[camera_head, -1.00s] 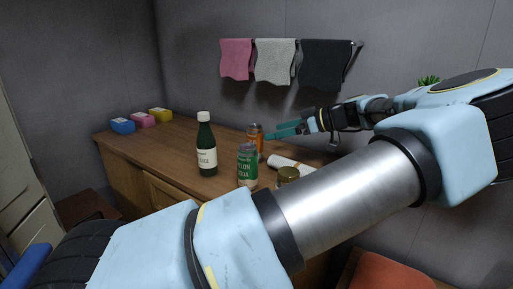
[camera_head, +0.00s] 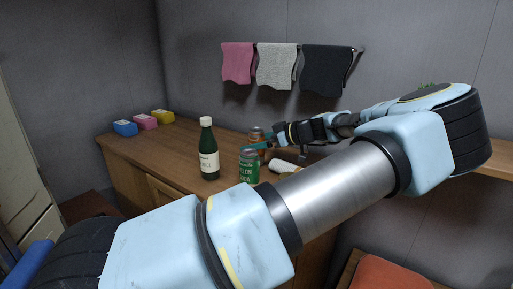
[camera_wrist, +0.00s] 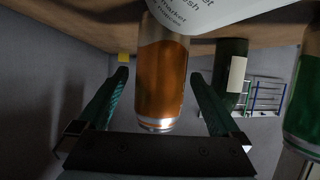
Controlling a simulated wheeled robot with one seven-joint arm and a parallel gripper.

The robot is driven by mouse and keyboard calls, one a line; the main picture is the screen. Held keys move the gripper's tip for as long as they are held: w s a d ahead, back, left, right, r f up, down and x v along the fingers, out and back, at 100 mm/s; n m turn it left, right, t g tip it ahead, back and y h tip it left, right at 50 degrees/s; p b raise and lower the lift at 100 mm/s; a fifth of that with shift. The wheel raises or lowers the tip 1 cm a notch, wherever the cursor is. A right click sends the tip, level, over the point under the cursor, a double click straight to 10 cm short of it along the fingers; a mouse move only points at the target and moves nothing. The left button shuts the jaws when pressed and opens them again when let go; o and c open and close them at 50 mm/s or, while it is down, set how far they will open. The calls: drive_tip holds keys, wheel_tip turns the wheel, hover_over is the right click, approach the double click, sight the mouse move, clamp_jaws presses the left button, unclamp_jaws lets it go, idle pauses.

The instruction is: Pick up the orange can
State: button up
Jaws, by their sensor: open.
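The orange can (camera_head: 257,135) stands on the wooden counter behind the green can, partly hidden by my gripper in the head view. In the wrist view the orange can (camera_wrist: 162,82) sits between the two teal fingers of my gripper (camera_wrist: 160,92). The fingers are open, with a visible gap on each side of the can. In the head view my gripper (camera_head: 258,145) reaches in from the right, at the can's height.
A green can (camera_head: 249,166) and a dark bottle with a white label (camera_head: 208,150) stand close by. A white cylinder (camera_head: 284,166) lies right of the green can. Three coloured boxes (camera_head: 145,121) sit at the back left. Towels (camera_head: 276,66) hang above.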

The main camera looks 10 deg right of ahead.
drive_tip(key=c, duration=1.4)
wheel_tip(320, 180, up, 10)
drive_tip(key=shift+r+b, duration=0.1)
drive_tip(key=shift+b, duration=0.6)
